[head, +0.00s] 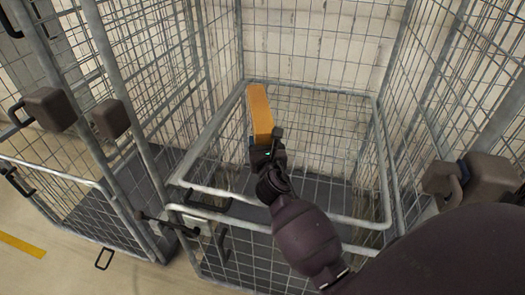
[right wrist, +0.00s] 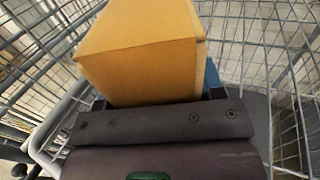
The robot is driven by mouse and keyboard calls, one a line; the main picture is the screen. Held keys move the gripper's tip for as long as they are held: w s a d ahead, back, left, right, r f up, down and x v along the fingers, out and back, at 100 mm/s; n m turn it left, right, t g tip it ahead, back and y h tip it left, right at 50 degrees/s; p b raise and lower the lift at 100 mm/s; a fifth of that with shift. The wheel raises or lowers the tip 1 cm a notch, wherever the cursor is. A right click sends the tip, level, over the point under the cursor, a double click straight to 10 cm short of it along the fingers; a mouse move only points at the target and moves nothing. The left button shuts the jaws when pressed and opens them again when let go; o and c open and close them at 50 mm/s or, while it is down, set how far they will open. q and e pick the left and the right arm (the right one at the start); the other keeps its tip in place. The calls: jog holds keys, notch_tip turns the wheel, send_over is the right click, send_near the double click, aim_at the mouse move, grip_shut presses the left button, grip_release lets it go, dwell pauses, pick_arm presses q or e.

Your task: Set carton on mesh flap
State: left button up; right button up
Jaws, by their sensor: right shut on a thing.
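The carton (head: 260,110) is an orange-tan oblong box. My right gripper (head: 266,146) is shut on its near end and holds it out over the open cage bay. In the right wrist view the carton (right wrist: 140,50) fills the upper middle, directly beyond the gripper body; the fingertips are mostly hidden behind it. The tube-framed mesh flap (head: 345,217) appears as a grey rectangular frame around and below the carton. I cannot tell how far the carton is above it. My left gripper is not in view.
Tall wire-mesh walls close the bay at left, back and right. Brown blocks (head: 48,109) hang on the left posts, and another (head: 490,179) is at the right. A dark floor panel (head: 305,185) shows inside. A neighbouring cage (head: 60,185) stands at the left.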

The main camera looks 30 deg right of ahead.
notch_tip(320, 180, down, 2)
jog(key=shift+f+b, duration=0.2)
jog(key=shift+b, duration=0.1)
jog(key=shift+f, duration=0.3)
jog(key=shift+r, duration=0.25)
jog(key=shift+f, duration=0.25)
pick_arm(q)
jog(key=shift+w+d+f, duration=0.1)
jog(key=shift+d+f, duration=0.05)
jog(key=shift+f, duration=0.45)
pick_arm(e)
jog(key=o, duration=1.2)
jog(key=shift+c, duration=0.2)
